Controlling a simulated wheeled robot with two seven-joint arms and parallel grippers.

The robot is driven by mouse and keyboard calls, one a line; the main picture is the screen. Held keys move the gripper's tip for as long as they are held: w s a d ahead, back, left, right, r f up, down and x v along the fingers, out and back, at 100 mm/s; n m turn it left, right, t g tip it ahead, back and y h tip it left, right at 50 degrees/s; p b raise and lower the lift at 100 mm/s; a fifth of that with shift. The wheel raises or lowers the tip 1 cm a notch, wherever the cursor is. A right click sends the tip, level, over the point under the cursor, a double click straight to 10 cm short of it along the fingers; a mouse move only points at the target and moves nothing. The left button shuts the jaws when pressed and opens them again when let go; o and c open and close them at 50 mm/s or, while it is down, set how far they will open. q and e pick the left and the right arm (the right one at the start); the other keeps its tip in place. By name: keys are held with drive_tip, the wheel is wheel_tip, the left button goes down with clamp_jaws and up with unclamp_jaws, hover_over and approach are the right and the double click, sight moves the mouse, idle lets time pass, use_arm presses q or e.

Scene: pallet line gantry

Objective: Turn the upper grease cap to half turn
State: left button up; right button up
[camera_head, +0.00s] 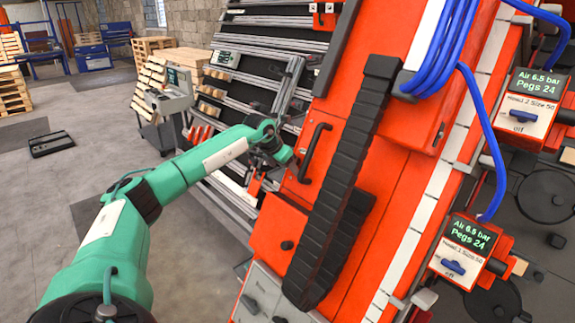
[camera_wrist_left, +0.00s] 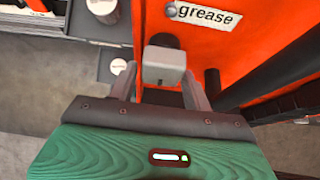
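The grease cap (camera_wrist_left: 163,66) is a pale grey block on a dark round base, on the orange machine face beside the white "grease" label (camera_wrist_left: 208,16) in the left wrist view. My left gripper (camera_wrist_left: 158,78) is open, its two grey fingers on either side of the cap. A gap shows at the left finger; I cannot tell whether the right finger touches. In the head view my left gripper (camera_head: 268,158) is at the left edge of the orange machine (camera_head: 345,190), and the cap there is hidden behind it. My right gripper is not in view.
A black handle (camera_head: 315,153) and a thick black cable chain (camera_head: 335,190) stand out from the machine right of my gripper. A black knob (camera_head: 287,245) sits lower down. A grey console (camera_head: 172,97) stands behind my arm. Open floor lies left.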

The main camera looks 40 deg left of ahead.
use_arm(q)
drive_tip(key=shift+o, duration=0.3)
drive_tip(key=shift+a+r, duration=0.1)
drive_tip(key=shift+r, duration=0.1)
drive_tip(key=shift+r, duration=0.1)
drive_tip(key=shift+s+r, duration=0.15)
drive_tip(key=shift+r, duration=0.05)
drive_tip(key=b+v, duration=0.3)
drive_tip(key=v, duration=1)
drive_tip(key=shift+s, duration=0.1)
